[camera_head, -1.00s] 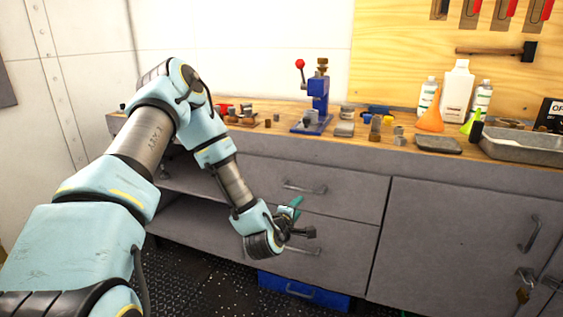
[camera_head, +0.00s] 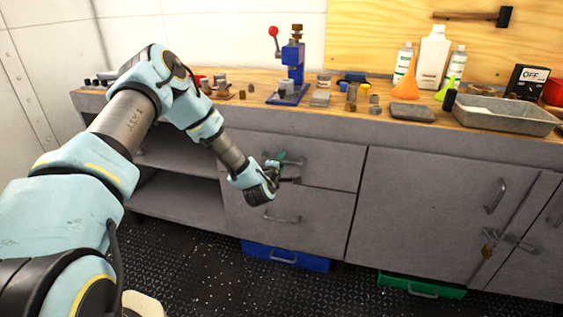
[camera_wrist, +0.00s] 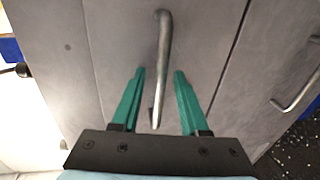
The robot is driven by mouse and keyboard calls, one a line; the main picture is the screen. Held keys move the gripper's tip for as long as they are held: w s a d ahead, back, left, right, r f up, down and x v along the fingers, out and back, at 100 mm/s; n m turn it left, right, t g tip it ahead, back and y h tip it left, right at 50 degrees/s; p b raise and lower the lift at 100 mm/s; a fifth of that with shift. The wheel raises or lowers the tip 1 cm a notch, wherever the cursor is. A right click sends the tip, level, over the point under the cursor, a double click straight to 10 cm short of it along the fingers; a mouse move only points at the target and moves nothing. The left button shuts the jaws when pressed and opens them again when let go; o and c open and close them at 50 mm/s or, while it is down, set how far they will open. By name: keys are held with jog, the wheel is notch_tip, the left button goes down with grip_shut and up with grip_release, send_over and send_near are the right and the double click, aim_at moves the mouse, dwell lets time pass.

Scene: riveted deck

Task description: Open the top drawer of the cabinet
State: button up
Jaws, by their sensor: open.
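The grey cabinet (camera_head: 425,215) stands under a wooden worktop. Its top drawer (camera_head: 325,172) looks shut, flush with the front around it. The top drawer's metal handle (camera_head: 296,161) is partly hidden by my gripper (camera_head: 285,170) in the head view. In the wrist view the handle (camera_wrist: 164,45) runs up the middle of the picture. My gripper (camera_wrist: 158,75) is open, with one green finger on each side of the handle's near end. I cannot tell whether either finger touches it.
The lower drawer (camera_head: 290,222) has its own handle, also in the wrist view (camera_wrist: 303,88). A blue box (camera_head: 285,257) and a green box (camera_head: 420,287) sit low under the cabinet. Open shelves (camera_head: 175,200) lie left of the drawers. The worktop (camera_head: 235,93) carries several tools and bottles.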

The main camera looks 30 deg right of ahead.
grip_shut()
dwell(0.4)
dwell(1.1)
